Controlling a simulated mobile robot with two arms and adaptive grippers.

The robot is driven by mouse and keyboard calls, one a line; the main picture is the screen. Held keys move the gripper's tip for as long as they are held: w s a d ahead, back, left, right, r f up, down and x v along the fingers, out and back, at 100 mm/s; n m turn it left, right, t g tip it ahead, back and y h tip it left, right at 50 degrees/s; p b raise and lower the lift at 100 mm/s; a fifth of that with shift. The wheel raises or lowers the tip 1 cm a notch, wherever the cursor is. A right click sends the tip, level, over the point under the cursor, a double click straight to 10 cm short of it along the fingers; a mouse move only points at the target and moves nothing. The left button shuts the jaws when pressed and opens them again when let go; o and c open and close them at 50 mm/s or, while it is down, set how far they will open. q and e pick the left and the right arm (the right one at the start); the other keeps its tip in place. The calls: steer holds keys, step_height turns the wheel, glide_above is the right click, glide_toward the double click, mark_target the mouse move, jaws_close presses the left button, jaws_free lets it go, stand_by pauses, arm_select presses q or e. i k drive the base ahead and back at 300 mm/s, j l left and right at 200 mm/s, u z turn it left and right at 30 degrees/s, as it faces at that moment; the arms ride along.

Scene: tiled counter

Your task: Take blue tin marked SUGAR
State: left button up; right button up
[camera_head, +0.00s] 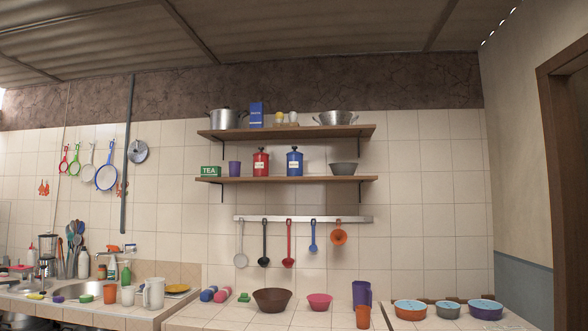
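A blue tin (294,163) with a dark lid and a small pale label stands upright on the lower wooden shelf. Its label is too small to read with certainty. A similar red tin (261,162) stands to its left, with a gap between them. Neither of my grippers shows in the head view.
The lower shelf (330,180) also holds a green TEA box (211,171), a purple cup (234,168) and a grey bowl (344,169). The upper shelf (300,132) runs above the tins. Ladles hang from a rail (350,219) below. Bowls and cups stand on the counter.

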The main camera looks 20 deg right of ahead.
mark_target(294, 160)
steer(key=i+l+z, duration=0.15)
steer(key=i, duration=0.35)
steer(key=i+l+z, duration=0.1)
steer(key=i+l, duration=0.25)
steer(key=i, duration=0.15)
steer(key=i+l+z, duration=0.15)
steer(key=i, duration=0.35)
